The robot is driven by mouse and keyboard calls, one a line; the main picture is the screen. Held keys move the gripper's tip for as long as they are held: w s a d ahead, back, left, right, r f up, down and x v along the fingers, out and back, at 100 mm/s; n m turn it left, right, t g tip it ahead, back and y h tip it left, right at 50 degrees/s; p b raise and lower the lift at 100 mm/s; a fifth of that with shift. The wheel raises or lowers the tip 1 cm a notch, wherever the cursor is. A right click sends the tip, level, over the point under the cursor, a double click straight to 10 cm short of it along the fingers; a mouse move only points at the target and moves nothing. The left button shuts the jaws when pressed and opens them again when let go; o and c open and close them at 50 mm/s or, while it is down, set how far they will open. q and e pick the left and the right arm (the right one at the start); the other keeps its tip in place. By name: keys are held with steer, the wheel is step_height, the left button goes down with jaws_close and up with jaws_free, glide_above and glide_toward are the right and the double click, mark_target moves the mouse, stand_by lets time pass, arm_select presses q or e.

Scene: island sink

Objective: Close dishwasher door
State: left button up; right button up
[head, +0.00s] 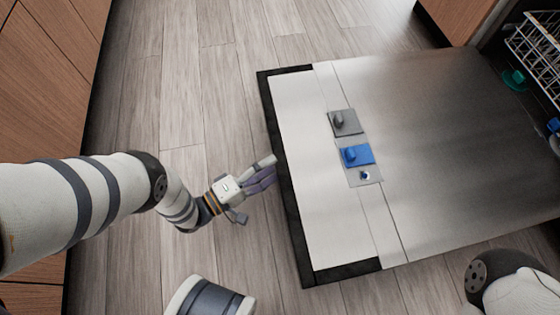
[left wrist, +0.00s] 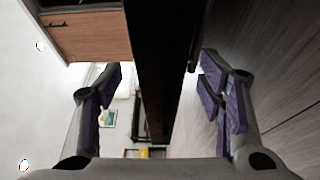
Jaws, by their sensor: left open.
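The dishwasher door (head: 440,135) is folded down in the head view, its inner metal face up, with a dark edge at its left end. A grey latch (head: 345,122) and a blue latch (head: 357,155) sit on that face. My left gripper (head: 268,170) is at the door's left end edge, with its fingers by the dark rim. In the left wrist view, the open fingers (left wrist: 165,88) spread either side of the dark door edge (left wrist: 158,60). Whether they touch it I cannot tell. My right gripper is not in view.
The dishwasher rack (head: 540,50) shows at the upper right, with a green item (head: 514,79) below it. Wooden cabinets (head: 45,70) stand at the left, and another cabinet (head: 455,18) at the top right. Plank floor (head: 200,60) is clear between them.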

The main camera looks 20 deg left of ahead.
mark_target(280, 163)
arm_select(q)
steer(key=shift+b+x, duration=0.4)
steer(key=shift+x, duration=1.5)
